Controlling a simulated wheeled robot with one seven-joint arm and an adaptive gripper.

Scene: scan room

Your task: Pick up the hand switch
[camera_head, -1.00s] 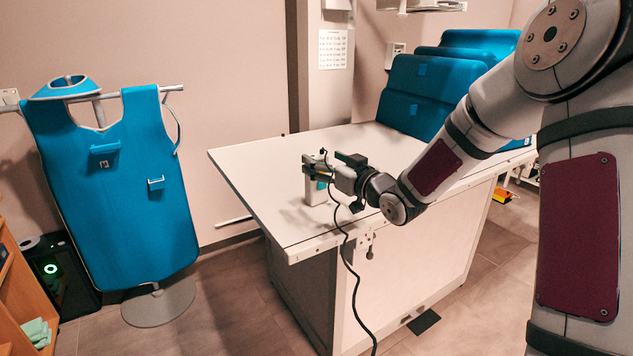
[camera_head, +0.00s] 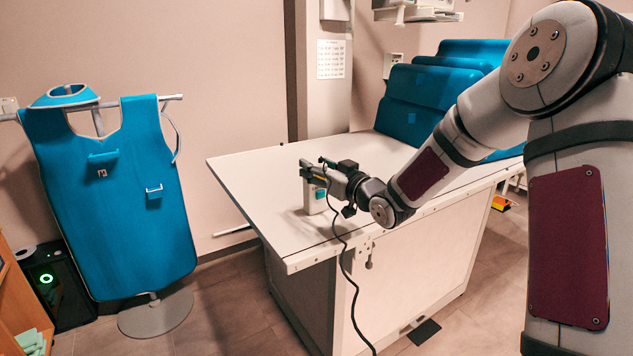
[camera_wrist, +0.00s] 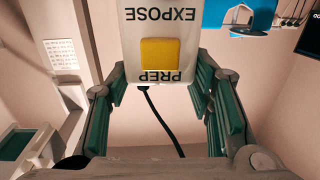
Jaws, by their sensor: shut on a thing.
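The hand switch (camera_wrist: 160,28) is a white block with a yellow button and the words EXPOSE and PREP, upside down in the wrist view. It sits between the green-padded fingers of my gripper (camera_wrist: 158,78), which is shut on it. In the head view my gripper (camera_head: 318,173) is above the left part of the white table (camera_head: 260,180). The switch is mostly hidden there by the fingers. A dark cable (camera_head: 343,265) hangs from the gripper area over the table's front edge; it also shows below the switch in the wrist view (camera_wrist: 160,115).
A small white object with a teal patch (camera_head: 311,204) stands on the table just below my gripper. Blue cushions (camera_head: 420,105) lie at the table's back right. A blue apron (camera_head: 115,200) hangs on a stand at left. The table's left end is clear.

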